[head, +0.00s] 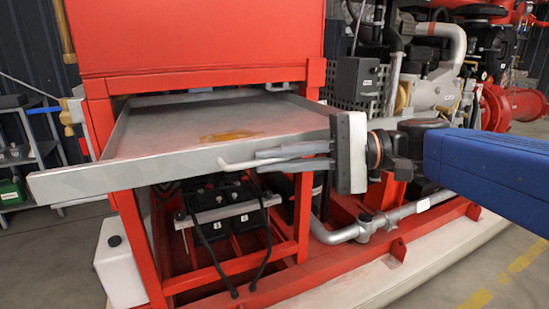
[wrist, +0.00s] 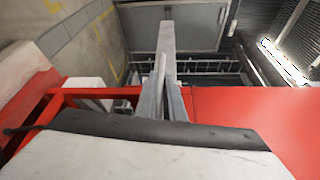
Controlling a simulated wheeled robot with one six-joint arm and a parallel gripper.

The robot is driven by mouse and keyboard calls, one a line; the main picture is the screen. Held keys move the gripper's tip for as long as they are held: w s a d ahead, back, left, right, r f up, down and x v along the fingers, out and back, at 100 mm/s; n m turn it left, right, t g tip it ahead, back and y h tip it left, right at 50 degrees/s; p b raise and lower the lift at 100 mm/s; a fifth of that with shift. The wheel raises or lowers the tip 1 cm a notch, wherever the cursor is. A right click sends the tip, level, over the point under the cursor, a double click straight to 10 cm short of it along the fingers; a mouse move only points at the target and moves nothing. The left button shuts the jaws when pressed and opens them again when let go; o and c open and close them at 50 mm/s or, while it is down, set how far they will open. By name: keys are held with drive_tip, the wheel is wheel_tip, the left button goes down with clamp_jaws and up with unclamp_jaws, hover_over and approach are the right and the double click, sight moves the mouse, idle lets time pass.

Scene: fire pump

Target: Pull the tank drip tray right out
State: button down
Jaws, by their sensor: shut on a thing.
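The tank drip tray (head: 175,135) is a flat grey metal tray with a low rim and a brown oily stain on its floor. It sticks well out of the red frame below the red tank (head: 195,40), and its back part is still under the tank. My gripper (head: 270,158) is shut on the tray's light bar handle (head: 235,163) at the front rim. In the wrist view my gripper (wrist: 166,100) shows its two grey fingers close together around the handle, with the tray's front edge (wrist: 167,40) running away beyond them.
Black batteries (head: 228,202) sit in the red frame below the tray. A white container (head: 120,265) stands at the frame's left foot. A grey shelf (head: 25,150) is at the far left. The engine (head: 430,75) is at the right. Floor at the front left is clear.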

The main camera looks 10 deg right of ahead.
drive_tip(key=c, duration=1.9)
unclamp_jaws()
drive_tip(key=shift+o, duration=0.2)
drive_tip(key=shift+d, duration=0.15)
drive_tip(key=s+d, duration=0.1)
drive_tip(key=d, duration=1)
drive_tip(key=shift+d+r, duration=0.3)
drive_tip(key=shift+r, duration=0.15)
drive_tip(key=shift+f, duration=0.1)
drive_tip(key=s+a+f+h, duration=0.15)
drive_tip(key=f+h, duration=0.25)
drive_tip(key=f, duration=0.6)
drive_tip(key=s+f+h, duration=0.3)
drive_tip(key=f+h, duration=0.1)
drive_tip(key=f, duration=0.5)
drive_tip(key=d+f+n+t+h, duration=0.3)
drive_tip(key=d+f+h, duration=0.6)
drive_tip(key=d+f, duration=0.1)
drive_tip(key=shift+w+d, duration=0.35)
drive_tip(key=shift+d, duration=0.3)
